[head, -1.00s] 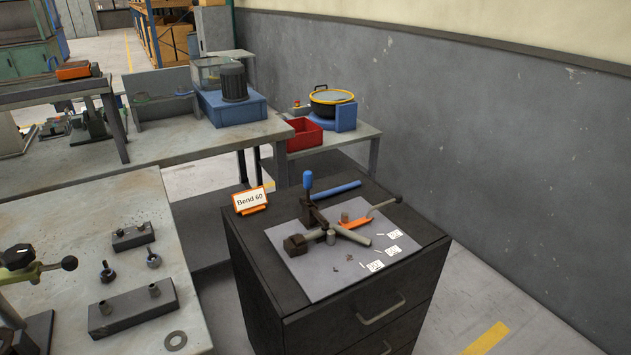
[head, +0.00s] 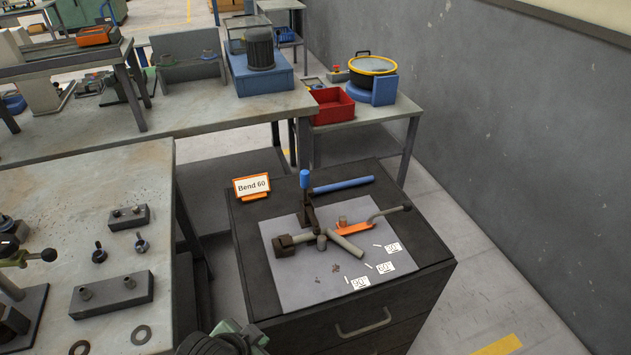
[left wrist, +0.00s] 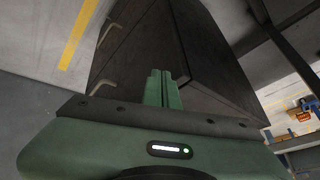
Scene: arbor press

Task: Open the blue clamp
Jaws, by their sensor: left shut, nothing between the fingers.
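The blue clamp (head: 304,180) shows in the head view as an upright blue handle on a dark bracket. It stands on the grey plate (head: 290,292) of the bending fixture, on top of the dark cabinet. A grey rod and an orange lever (head: 348,228) lie in front and to the right of the clamp. My left gripper (left wrist: 160,76) shows in the left wrist view with its green fingers together and empty, against the dark cabinet. In the head view, part of my left arm shows at the bottom edge, well short of the clamp. The right gripper is not in view.
A blue bar (head: 343,186) lies behind the clamp, and a "Bend 60" sign (head: 252,187) stands at the cabinet's back left. The cabinet (head: 405,287) has drawer handles at its front. A metal workbench (head: 60,215) stands to the left. A grey wall closes the right side.

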